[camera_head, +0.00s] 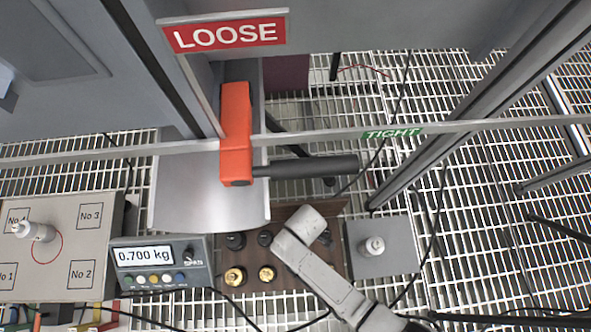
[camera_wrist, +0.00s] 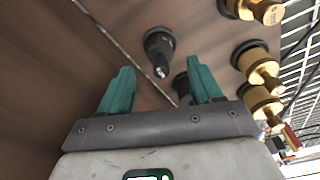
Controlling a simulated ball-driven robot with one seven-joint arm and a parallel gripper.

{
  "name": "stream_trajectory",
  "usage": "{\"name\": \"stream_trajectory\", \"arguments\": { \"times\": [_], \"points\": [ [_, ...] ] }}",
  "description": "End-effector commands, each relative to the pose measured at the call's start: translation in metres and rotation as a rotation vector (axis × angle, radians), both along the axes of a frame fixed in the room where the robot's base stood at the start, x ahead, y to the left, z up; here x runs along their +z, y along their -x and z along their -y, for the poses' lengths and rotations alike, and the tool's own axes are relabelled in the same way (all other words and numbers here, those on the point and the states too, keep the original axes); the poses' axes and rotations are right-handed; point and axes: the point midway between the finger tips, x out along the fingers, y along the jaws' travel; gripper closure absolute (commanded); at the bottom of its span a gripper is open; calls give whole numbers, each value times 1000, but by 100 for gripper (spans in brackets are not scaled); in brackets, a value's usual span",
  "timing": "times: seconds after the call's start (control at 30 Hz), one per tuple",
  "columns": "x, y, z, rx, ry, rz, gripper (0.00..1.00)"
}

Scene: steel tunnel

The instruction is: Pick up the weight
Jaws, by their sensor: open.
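My gripper (camera_wrist: 161,74) is open and empty in the wrist view, its two teal fingers spread above a brown wooden board (camera_wrist: 60,70). Which weight is meant is not shown.
A scale display (camera_head: 158,264) reads 0.700 kg. A white knobbed piece (camera_head: 34,231) stands on the numbered plate (camera_head: 85,225) at left; another (camera_head: 373,247) is on a grey plate (camera_head: 403,258) at right.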

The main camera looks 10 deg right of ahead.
Motion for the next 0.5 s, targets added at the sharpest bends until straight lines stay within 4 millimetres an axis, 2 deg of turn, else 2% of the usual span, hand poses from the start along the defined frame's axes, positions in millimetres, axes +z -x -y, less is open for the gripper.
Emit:
{"name": "stream_trajectory", "arguments": {
  "times": [0.03, 0.3, 0.5],
  "points": [
    [-10, 0, 0, 0, 0, 0, 35],
    [-43, -1, -3, 0, -1, 0, 35],
    [-45, -1, -4, -1, 0, 0, 35]
  ]
}}
